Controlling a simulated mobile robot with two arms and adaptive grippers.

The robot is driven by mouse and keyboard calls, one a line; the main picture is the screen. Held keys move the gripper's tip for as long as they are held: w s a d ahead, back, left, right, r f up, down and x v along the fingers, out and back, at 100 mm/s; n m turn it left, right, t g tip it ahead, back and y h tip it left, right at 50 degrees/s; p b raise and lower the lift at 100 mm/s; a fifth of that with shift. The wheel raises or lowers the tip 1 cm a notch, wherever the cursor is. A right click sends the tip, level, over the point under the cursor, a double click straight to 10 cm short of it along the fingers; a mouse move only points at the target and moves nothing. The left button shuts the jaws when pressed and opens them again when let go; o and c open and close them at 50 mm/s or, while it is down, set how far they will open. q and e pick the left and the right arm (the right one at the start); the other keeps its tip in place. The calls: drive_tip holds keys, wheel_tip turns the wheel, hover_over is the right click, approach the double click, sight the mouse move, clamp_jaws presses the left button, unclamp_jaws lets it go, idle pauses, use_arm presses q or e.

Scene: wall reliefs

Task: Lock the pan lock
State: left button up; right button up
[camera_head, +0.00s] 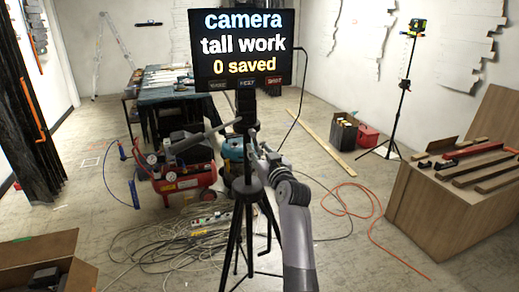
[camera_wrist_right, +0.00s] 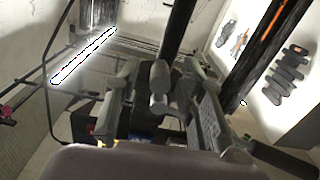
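A black tripod (camera_head: 240,215) stands in the middle of the head view, with a screen (camera_head: 243,45) on top reading "camera tall work 0 saved". A dark handle (camera_head: 195,138) sticks out to the left from its head. My right gripper (camera_head: 258,150) is at the right side of the tripod head, just below the screen. In the right wrist view its fingers (camera_wrist_right: 160,70) are apart, and a rounded grey knob (camera_wrist_right: 159,82) shows between them. I cannot tell whether this knob is the pan lock, or whether a finger touches it. My left gripper is not in view.
A red compressor (camera_head: 185,183) and coiled cables (camera_head: 170,240) lie left of the tripod. A wooden box (camera_head: 430,210) with bars on top stands at right. A second tripod (camera_head: 402,95) stands behind it. A cardboard box (camera_head: 45,255) is at front left.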

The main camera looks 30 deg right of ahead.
drive_tip(key=shift+w+d, duration=0.1)
drive_tip(key=shift+w, duration=0.2)
